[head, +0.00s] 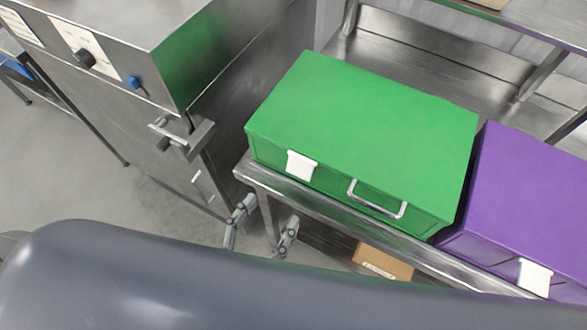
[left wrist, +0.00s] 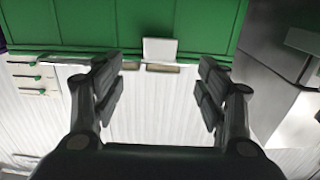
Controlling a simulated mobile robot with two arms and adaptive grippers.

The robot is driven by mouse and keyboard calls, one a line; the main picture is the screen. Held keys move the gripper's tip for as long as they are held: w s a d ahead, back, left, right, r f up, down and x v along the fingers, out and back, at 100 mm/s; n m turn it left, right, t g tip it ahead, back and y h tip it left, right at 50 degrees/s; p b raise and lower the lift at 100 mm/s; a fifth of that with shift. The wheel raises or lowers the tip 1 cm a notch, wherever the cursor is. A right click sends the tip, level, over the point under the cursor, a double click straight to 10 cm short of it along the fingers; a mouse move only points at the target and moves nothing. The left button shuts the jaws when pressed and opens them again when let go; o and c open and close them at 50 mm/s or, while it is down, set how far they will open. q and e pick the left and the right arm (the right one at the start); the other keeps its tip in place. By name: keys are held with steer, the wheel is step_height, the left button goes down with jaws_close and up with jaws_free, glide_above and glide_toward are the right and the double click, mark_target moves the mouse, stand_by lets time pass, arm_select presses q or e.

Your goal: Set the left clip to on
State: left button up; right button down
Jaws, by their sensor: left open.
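A closed green box (head: 365,130) sits on a steel table. Its front bears a white clip (head: 301,165) near the left end and a metal handle (head: 377,199) to the right of it. No second clip shows on this front. My left gripper (head: 267,214) is below and in front of the clip, with its two fingers spread and nothing between them. In the left wrist view, the white clip (left wrist: 160,49) lies on the green box (left wrist: 75,22), beyond the gap between the open fingers of my left gripper (left wrist: 158,82). My right gripper is not in view.
A purple box (head: 535,205) with its own white clip (head: 535,277) stands close to the right of the green box. The steel table edge (head: 330,215) runs below both boxes. A steel appliance (head: 110,80) with knobs and a protruding latch (head: 182,133) stands at left.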

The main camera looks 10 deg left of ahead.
mark_target(299, 170)
arm_select(q)
steer(key=p+x, duration=0.2)
steer(key=x, duration=0.6)
steer(key=shift+r, duration=0.1)
steer(key=shift+p+x, duration=0.35)
steer(key=shift+x, duration=0.5)
steer(key=shift+c, duration=0.6)
steer(key=c, duration=1)
